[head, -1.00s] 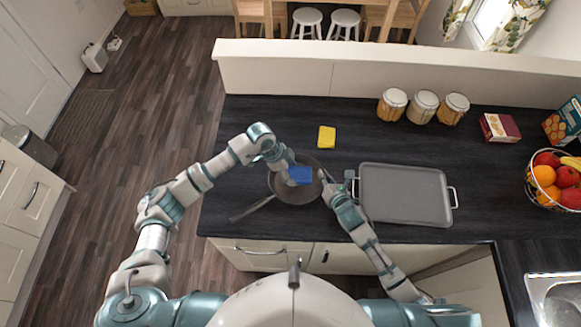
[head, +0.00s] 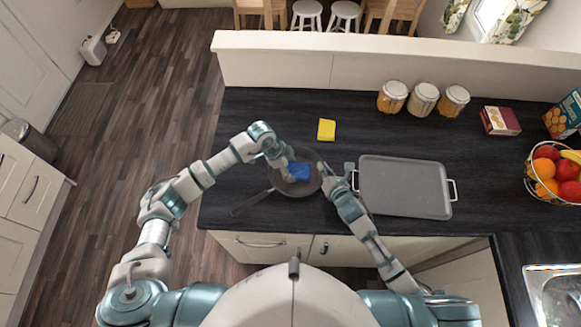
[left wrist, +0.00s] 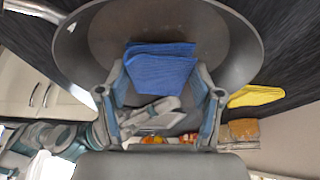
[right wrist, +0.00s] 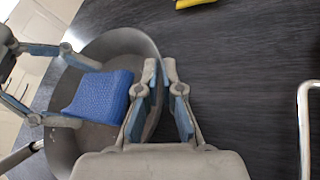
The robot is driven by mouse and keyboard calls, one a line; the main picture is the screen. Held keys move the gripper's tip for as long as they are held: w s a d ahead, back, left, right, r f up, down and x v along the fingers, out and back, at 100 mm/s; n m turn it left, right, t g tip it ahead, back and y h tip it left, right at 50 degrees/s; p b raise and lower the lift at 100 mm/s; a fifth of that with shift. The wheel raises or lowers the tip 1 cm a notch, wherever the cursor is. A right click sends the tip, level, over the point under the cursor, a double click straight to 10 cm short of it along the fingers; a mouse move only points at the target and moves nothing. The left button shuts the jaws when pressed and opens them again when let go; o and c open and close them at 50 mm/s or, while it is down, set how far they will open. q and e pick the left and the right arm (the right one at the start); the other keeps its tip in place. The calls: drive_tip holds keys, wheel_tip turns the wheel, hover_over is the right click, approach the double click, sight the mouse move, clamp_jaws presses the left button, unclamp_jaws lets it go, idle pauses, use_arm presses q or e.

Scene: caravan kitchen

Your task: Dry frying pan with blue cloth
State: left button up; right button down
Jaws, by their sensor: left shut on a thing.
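The dark round frying pan (head: 284,186) rests on the black worktop, its handle toward the lower left in the head view. The folded blue cloth (head: 300,171) is inside the pan, down at its base. My left gripper (head: 284,170) is shut on the cloth; the left wrist view shows the cloth (left wrist: 162,70) between its fingertips. My right gripper (right wrist: 160,68) is at the pan's right rim, its fingers close together on either side of the wall. The pan (right wrist: 75,150) also shows there. The cloth's contact with the pan base is partly hidden.
A grey tray (head: 405,188) with handles lies right of the pan, close to my right gripper. A yellow cloth (head: 326,129) lies behind the pan. Jars (head: 424,99) and a fruit basket (head: 556,178) stand farther right. Worktop left of the pan is clear.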

use_arm(q)
drive_tip(key=shift+f, duration=0.7)
drive_tip(key=shift+s+a, duration=0.95)
drive_tip(key=shift+a, duration=0.1)
drive_tip(key=shift+d, duration=0.1)
